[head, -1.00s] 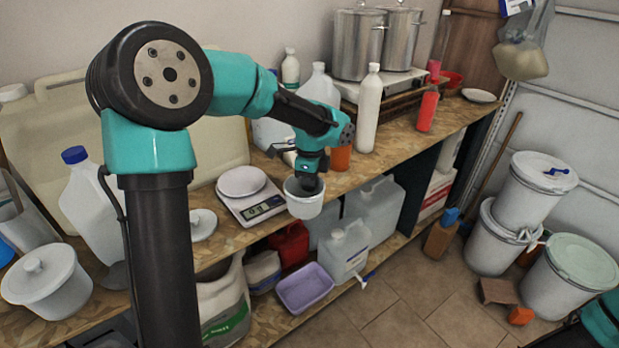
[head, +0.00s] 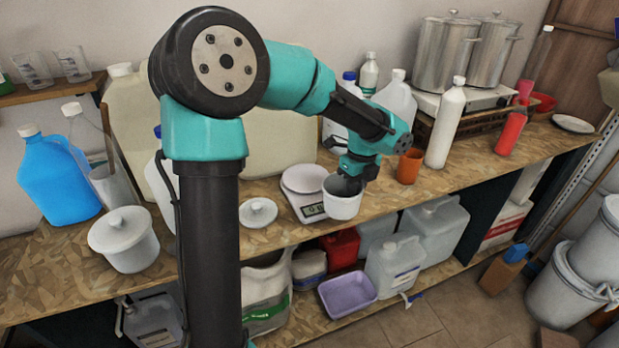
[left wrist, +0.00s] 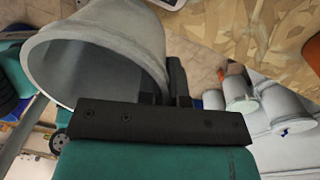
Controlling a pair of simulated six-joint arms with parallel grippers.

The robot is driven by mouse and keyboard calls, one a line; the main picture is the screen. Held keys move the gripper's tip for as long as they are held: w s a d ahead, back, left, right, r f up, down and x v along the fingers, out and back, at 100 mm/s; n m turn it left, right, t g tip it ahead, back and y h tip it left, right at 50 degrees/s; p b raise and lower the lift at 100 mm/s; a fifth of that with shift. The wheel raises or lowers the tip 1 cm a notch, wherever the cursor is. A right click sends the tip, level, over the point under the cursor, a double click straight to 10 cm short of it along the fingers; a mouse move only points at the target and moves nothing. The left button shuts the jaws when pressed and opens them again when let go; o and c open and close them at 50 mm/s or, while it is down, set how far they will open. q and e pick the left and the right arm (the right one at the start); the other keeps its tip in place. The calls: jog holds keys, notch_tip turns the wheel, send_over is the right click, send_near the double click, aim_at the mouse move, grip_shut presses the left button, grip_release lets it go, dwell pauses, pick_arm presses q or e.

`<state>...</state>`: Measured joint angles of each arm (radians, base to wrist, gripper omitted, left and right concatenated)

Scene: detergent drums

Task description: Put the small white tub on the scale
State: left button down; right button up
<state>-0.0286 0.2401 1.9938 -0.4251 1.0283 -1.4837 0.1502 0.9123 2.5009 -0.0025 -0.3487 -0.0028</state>
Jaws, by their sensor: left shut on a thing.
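The small white tub (head: 342,206) is open at the top and held upright at the front edge of the bench; it also shows large in the left wrist view (left wrist: 110,45). My left gripper (head: 348,184) is shut on its rim from above. The scale (head: 313,211) has a round pale pan (head: 304,178) and a digital display. The tub overlaps the scale's right side in the head view, hiding part of it; I cannot tell whether it is over the base or in front. The pan looks empty. My right gripper is out of view.
A loose white lid (head: 258,212) lies left of the scale, with a lidded white tub (head: 124,240) further left. An orange cup (head: 410,166) and a white bottle (head: 445,125) stand to the right. A purple basin (head: 348,294) is on the shelf below.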

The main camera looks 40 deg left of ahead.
aim_at(327, 184)
pick_arm(q)
jog(key=s+a+m, duration=0.1)
jog(key=s+m, duration=0.1)
jog(key=s+a+r+m, duration=0.1)
jog(key=s+a+m, duration=0.1)
jog(key=s+a+r+m, duration=0.1)
jog(key=s+m, duration=0.1)
jog(key=m, duration=0.1)
jog(key=shift+s+a+y, duration=0.15)
jog(key=shift+s+y, duration=0.05)
jog(key=shift+y, duration=0.1)
jog(key=shift+s+a+r+m, duration=0.15)
jog(key=shift+s+a+m, duration=0.15)
jog(key=shift+s+m, duration=0.45)
jog(key=shift+w, duration=0.2)
jog(key=w+a, duration=0.3)
jog(key=w+a+f, duration=0.1)
jog(key=w+a, duration=0.7)
jog(key=shift+w+f, duration=0.25)
jog(key=shift+f, duration=1.75)
jog(key=shift+f, duration=0.2)
